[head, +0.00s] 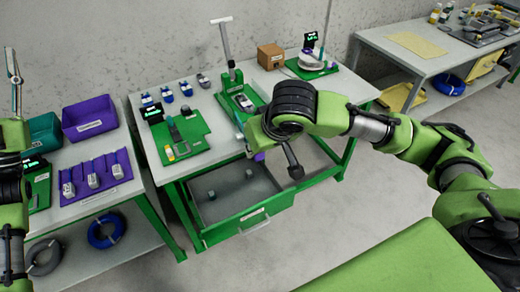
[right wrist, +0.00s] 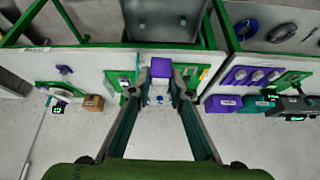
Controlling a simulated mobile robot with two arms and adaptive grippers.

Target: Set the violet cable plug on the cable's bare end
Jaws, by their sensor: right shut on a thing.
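The violet plug (head: 259,157) shows at my right gripper (head: 278,162), in front of the table edge and above the open drawer. In the right wrist view, the violet plug (right wrist: 161,73) is between the two dark fingers of my right gripper (right wrist: 168,90), which is shut on it. A blue cable coil (head: 107,230) lies on the lower shelf of the left table. I cannot make out the cable's bare end. My left gripper (head: 10,255) is at the lower left edge, partly cut off, and its opening is unclear.
The green fixture board (head: 185,140) and a lever press (head: 240,97) stand on the middle table. Several blue-and-white parts (head: 167,95) stand behind them. An open drawer (head: 236,198) juts out below. A violet rack (head: 95,182) with plugs is on the left table.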

